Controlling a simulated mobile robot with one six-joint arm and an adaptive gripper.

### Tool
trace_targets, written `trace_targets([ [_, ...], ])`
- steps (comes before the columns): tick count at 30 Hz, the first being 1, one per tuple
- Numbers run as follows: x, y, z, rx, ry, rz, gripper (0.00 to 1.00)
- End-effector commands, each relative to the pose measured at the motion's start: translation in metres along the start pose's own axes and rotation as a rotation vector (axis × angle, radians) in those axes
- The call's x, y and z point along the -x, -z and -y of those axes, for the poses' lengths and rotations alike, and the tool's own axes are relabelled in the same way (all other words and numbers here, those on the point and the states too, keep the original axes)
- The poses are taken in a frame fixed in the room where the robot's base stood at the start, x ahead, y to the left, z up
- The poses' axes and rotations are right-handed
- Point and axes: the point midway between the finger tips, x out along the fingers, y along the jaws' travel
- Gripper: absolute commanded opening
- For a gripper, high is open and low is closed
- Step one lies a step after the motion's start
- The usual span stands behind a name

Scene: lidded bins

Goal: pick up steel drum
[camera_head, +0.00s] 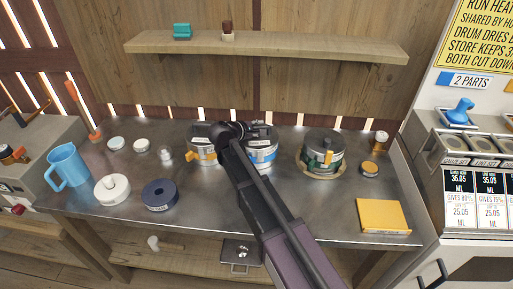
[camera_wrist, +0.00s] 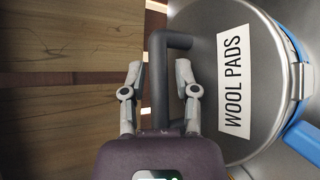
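Several steel drums stand on the metal bench. In the head view the blue-banded drum (camera_head: 264,155) is partly hidden by my arm. My gripper is open, its two fingers on either side of the black handle (camera_wrist: 157,75), with gaps visible. A drum with a yellow-orange latch (camera_head: 204,156) stands to the left. A third drum (camera_head: 323,146) with green and orange parts stands to the right.
The bench (camera_head: 230,210) also holds a blue jug (camera_head: 68,166), a white spool (camera_head: 112,189), a navy ring (camera_head: 160,195) and a yellow pad (camera_head: 383,216). A wooden shelf (camera_head: 300,46) hangs above the drums. The front middle of the bench is mostly clear.

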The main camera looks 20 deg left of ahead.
Motion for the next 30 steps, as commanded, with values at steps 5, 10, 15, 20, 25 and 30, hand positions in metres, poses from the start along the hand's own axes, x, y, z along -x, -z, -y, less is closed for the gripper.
trace_targets([
  [5, -0.0009, -0.0002, -0.0003, 0.000, 0.000, 0.000, 0.40],
  [10, -0.0010, -0.0005, -0.0003, 0.000, 0.000, 0.000, 0.40],
  [15, -0.0011, -0.0006, -0.0003, 0.000, 0.000, 0.000, 0.40],
  [20, -0.0012, -0.0008, -0.0002, 0.000, 0.000, 0.001, 0.04],
  [25, -0.0013, -0.0012, -0.0005, 0.000, -0.001, 0.002, 0.00],
  [30, -0.0014, -0.0014, -0.0002, 0.000, 0.001, 0.002, 0.00],
])
